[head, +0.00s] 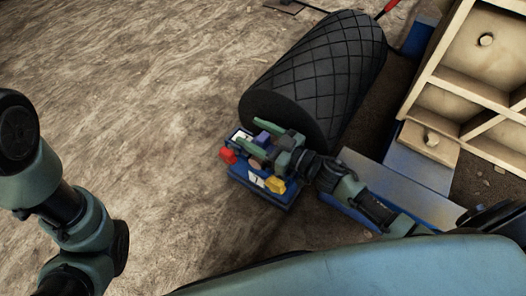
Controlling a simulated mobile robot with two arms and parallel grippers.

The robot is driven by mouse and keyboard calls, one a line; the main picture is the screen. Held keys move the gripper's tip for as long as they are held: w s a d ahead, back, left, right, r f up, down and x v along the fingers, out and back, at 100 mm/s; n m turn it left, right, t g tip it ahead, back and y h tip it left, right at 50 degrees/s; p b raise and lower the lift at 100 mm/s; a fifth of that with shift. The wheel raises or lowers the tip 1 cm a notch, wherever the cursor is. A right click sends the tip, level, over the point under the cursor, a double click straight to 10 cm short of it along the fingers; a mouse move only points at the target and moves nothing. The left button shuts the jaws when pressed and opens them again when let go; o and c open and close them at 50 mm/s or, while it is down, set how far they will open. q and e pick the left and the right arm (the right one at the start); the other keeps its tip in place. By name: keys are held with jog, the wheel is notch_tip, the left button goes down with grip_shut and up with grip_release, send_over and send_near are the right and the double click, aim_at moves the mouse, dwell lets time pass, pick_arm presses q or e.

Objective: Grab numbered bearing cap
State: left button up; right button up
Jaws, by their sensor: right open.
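A small blue block or tray (283,205) sits low in front of the black roller, with coloured parts on it. A white plate (256,180) with a dark mark like a digit shows on its front, and another pale plate (241,136) lies at its back. I cannot tell which part is the numbered bearing cap. My right gripper (256,143) reaches in from the right over the blue block, its fingers open and spread to the left. The gripper hides part of the block. I see nothing held. Only links of my left arm show at the left edge.
A large black cross-hatched roller (325,75) lies just behind the block. A red part (227,156) and a yellow part (277,186) stick out from the block. A wooden compartment frame (465,90) stands at right. The brown ground at left is open.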

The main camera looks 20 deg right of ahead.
grip_shut()
dwell(1.4)
jog(key=shift+r, duration=0.1)
